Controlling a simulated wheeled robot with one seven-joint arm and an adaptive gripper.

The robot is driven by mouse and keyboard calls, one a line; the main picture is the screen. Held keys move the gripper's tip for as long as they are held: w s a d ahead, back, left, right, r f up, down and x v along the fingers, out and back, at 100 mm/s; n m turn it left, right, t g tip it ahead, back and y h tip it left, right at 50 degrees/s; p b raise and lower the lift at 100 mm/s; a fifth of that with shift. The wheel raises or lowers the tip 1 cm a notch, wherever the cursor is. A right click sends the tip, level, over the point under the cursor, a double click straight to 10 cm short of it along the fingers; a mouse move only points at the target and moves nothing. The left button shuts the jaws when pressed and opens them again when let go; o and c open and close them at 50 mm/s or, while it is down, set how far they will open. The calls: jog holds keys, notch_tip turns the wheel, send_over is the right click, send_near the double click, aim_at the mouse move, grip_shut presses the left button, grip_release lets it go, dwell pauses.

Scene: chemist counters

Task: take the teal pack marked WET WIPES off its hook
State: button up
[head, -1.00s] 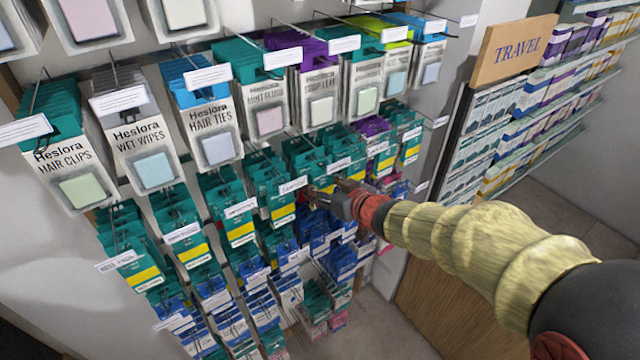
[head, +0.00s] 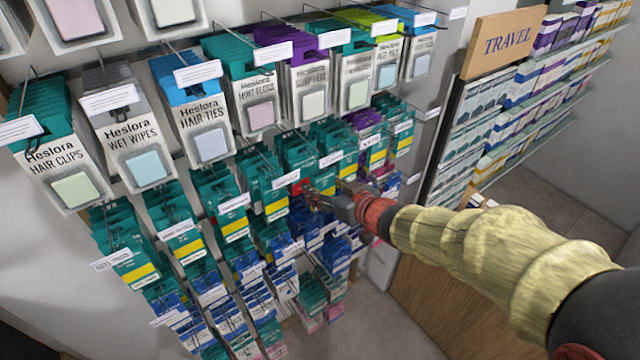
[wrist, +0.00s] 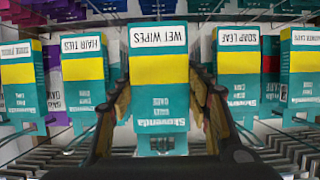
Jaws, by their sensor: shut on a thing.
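The teal pack marked WET WIPES (wrist: 160,95), with a yellow band and a white label, fills the middle of the wrist view. My gripper (wrist: 160,112) has one finger on each side of it and is shut on it. The pack looks larger and nearer than its neighbours. Its hook is hidden, so I cannot tell whether the pack still hangs on it. In the head view my gripper (head: 328,198) is at the middle rows of teal packs, and the held pack cannot be made out clearly there.
In the wrist view a HAIR TIES pack (wrist: 84,72) is to the left and a SOAP LEAF pack (wrist: 238,75) to the right, close by. Larger Heslora packs (head: 135,150) hang above. A TRAVEL shelf (head: 510,42) stands at the right.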

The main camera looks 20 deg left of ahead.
jog(key=shift+s+d+p, duration=0.45)
jog(key=shift+s+d, duration=0.75)
jog(key=shift+d, duration=0.15)
jog(key=s+d+p, duration=0.2)
jog(key=s+d, duration=0.2)
jog(key=d, duration=0.1)
jog(key=shift+s+d, duration=0.2)
jog(key=shift+s, duration=0.1)
dwell(0.5)
